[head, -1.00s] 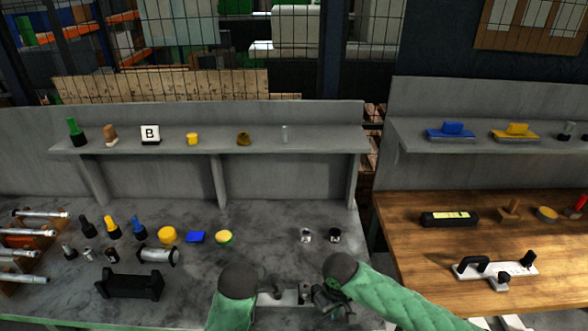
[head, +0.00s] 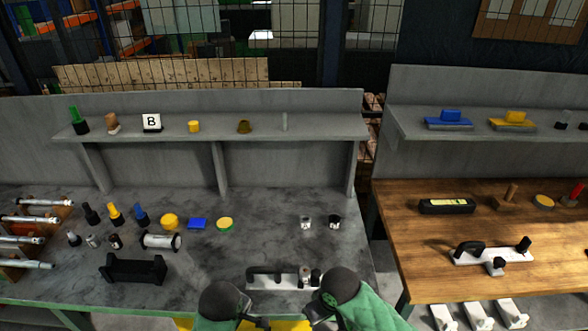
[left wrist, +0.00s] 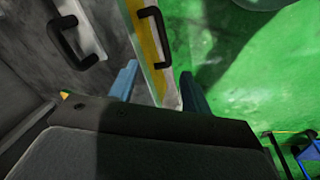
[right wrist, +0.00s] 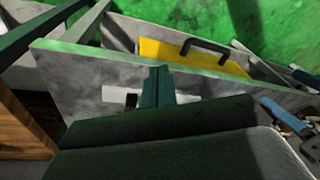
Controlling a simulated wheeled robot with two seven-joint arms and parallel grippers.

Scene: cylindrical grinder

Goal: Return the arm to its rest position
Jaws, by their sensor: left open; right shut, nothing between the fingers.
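My two arms come in at the bottom middle of the head view, elbows bent, with the hands mostly hidden below the frame. In the left wrist view my left gripper (left wrist: 157,82) is open, its two blue fingers apart, with nothing held. A yellow and white panel with a black handle (left wrist: 149,37) shows behind and between the fingers. In the right wrist view my right gripper (right wrist: 158,84) is shut and empty. It shows in front of the grey bench top (right wrist: 90,68); I cannot tell whether they touch.
A white fixture with a black handle (head: 284,280) lies on the grey bench (head: 200,277) near its front edge, just beyond my arms. A black cradle (head: 133,269) stands left of it. A yellow front with a black handle (right wrist: 190,55) is below the bench. A wooden bench (head: 420,282) stands right.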

